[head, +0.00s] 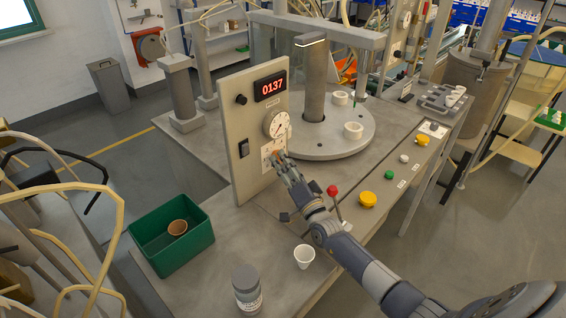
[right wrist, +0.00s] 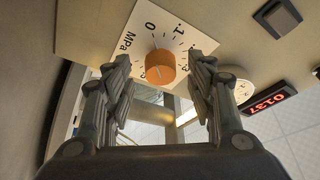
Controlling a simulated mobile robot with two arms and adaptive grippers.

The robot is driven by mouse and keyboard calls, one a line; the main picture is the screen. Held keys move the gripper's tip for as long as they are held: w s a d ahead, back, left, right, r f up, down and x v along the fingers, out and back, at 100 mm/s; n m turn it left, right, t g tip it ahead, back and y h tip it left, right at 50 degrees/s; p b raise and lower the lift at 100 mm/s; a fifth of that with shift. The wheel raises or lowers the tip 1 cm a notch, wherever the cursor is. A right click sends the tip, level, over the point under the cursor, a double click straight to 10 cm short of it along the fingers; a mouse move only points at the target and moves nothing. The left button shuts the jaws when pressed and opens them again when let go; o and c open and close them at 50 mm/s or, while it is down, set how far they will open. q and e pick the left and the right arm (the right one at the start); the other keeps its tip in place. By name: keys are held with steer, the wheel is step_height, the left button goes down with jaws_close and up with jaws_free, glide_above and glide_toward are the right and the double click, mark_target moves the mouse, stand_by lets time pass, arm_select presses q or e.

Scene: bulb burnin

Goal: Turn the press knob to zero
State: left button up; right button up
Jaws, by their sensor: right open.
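The press knob (right wrist: 160,64) is orange and round, on a white dial plate (right wrist: 136,40) marked MPa, 0, .1 and .3. I cannot tell clearly where its pointer line is set. In the head view the dial plate (head: 267,149) is low on the upright grey panel, and my gripper partly hides it. My right gripper (head: 282,158) is at the knob. In the right wrist view its open fingers (right wrist: 161,70) stand on either side of the knob, with visible gaps between. My left gripper is not in view.
The panel (head: 238,128) also carries a red display (head: 271,87) reading 0137, a round gauge (head: 276,124) and a black switch (head: 244,149). A red-topped lever (head: 332,190), a white cup (head: 304,256), a grey jar (head: 246,287) and a green bin (head: 172,240) stand nearby.

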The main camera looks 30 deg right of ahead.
steer(key=v, duration=0.6)
steer(key=shift+s, duration=0.15)
steer(key=shift+d+r, duration=0.1)
